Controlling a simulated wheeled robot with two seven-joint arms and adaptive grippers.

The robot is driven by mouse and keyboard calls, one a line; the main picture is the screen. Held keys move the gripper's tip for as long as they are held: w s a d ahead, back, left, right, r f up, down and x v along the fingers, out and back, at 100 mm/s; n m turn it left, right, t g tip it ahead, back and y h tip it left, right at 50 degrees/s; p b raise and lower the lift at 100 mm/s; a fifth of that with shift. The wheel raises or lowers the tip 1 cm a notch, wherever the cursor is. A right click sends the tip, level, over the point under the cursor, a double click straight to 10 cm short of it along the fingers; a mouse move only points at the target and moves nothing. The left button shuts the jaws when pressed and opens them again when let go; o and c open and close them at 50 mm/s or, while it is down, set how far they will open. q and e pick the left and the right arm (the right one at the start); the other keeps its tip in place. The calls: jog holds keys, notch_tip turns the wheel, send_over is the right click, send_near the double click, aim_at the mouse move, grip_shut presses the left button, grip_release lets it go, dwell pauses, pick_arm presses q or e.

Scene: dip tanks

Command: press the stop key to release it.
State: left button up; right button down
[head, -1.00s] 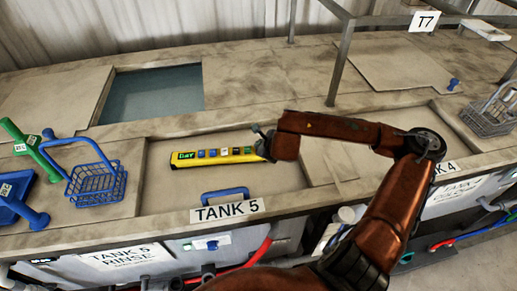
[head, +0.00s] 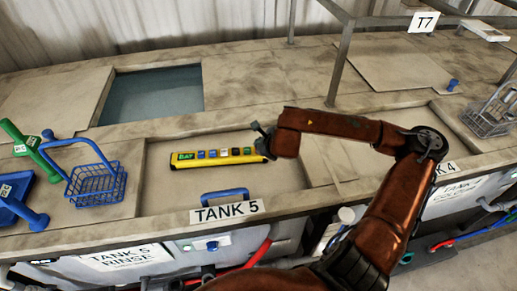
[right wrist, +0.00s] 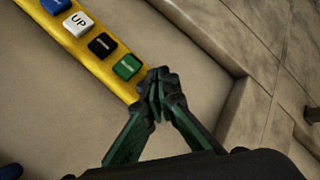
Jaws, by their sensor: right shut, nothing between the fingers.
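A yellow control bar (head: 220,163) with a row of coloured keys lies in the recessed Tank 5 area in the head view. In the right wrist view, a green key (right wrist: 127,66), a black key (right wrist: 102,46), a white key marked UP (right wrist: 78,24) and a blue key (right wrist: 56,5) show on the bar (right wrist: 95,72). No key reads as stop. My right gripper (head: 261,140) is at the bar's right end. Its fingertips (right wrist: 158,82) are shut and empty, beside the green key; I cannot tell whether they touch the bar. My left gripper is out of view.
A blue basket (head: 97,184) and a green-handled tool (head: 35,150) stand left of the recess. A blue handle (head: 225,194) lies in front of the bar. An open tank (head: 152,92) is behind, and a metal frame (head: 340,60) rises behind my right arm.

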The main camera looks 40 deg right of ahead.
jog(key=shift+r, duration=0.1)
jog(key=shift+r+p, duration=0.85)
jog(key=shift+r, duration=1.6)
